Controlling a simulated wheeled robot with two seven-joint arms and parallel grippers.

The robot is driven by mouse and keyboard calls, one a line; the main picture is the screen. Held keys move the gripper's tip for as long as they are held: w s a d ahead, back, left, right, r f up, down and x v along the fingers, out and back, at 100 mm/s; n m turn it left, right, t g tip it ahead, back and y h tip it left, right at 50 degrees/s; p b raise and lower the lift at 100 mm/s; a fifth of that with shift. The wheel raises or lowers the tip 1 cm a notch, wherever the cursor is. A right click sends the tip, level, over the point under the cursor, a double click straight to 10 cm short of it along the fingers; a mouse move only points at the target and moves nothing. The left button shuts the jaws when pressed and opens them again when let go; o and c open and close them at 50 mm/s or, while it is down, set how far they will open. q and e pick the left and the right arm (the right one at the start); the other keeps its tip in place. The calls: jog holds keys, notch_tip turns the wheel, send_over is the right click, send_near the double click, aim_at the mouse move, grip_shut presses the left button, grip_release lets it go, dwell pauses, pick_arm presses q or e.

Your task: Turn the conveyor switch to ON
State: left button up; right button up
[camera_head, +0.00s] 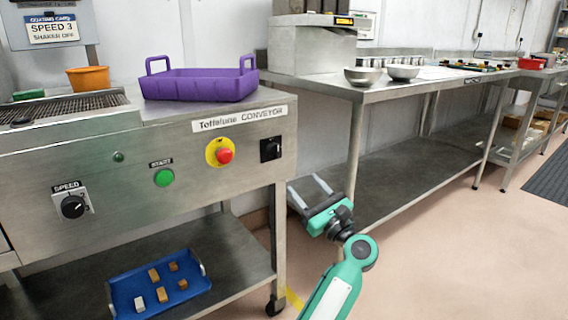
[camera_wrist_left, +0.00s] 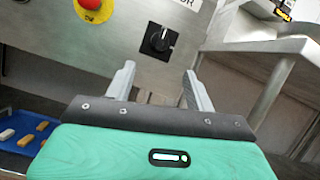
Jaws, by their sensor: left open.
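The conveyor switch (camera_head: 270,149) is a black rotary knob on a black square plate, at the right end of the steel conveyor's front panel (camera_head: 120,170). It also shows near the top middle of the left wrist view (camera_wrist_left: 157,41), with a pale mark on the knob. The labels are too small to read. My left gripper (camera_head: 304,184) is open and empty, to the right of the switch and a little lower in the head view. In the left wrist view its fingers (camera_wrist_left: 160,72) point toward the panel, with the switch beyond and between them, apart from both. My right gripper is not in view.
A red emergency button (camera_head: 225,156) on yellow, a green start button (camera_head: 164,178) and a speed knob (camera_head: 73,207) share the panel. A purple tray (camera_head: 200,84) sits on top. A blue tray (camera_head: 118,296) lies on the shelf below. A steel table (camera_head: 400,90) stands right.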

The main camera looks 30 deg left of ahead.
aim_at(278, 155)
pick_arm(q)
jog(key=b+x, duration=0.2)
jog(key=x, duration=1)
jog(key=shift+a+b, duration=0.1)
jog(key=shift+b, duration=0.3)
jog(key=c, duration=1)
